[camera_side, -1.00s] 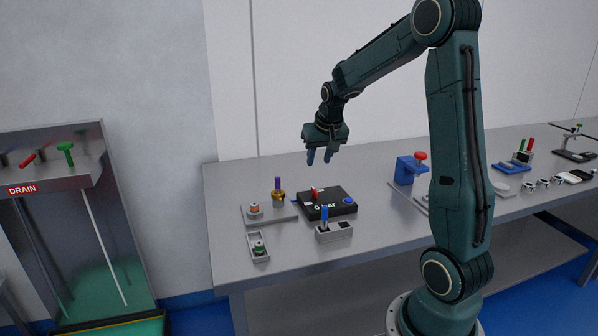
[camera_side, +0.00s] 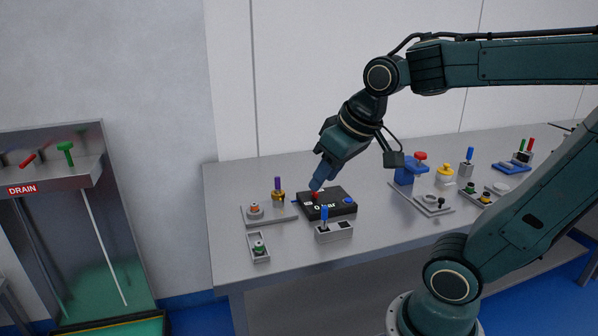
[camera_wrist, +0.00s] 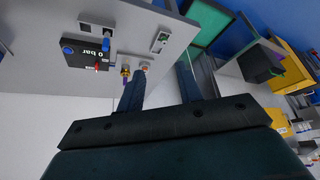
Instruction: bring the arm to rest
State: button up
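My gripper (camera_side: 317,183) hangs tilted over the bench, its blue fingers in front of or near the black "0 bar" gauge box (camera_side: 341,204) and its red knob (camera_side: 315,195). In the wrist view, my gripper (camera_wrist: 159,82) has its two fingers well apart with nothing held between them. There the gauge box (camera_wrist: 80,54) and red knob (camera_wrist: 97,67) lie to the left of the fingers, outside the gap. Whether a finger touches the knob cannot be told from the side view.
The steel bench (camera_side: 285,245) holds a brass valve with a purple stem (camera_side: 278,190), a blue-handled switch box (camera_side: 334,230) and a small tray with a green button (camera_side: 259,247). A drain stand (camera_side: 60,180) is at left. Space above the bench is open.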

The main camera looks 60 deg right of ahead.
jog(key=s+a+f+n+y, duration=0.1)
jog(key=s+a+n, duration=0.1)
jog(key=s+a, duration=0.2)
jog(key=shift+s, duration=1.1)
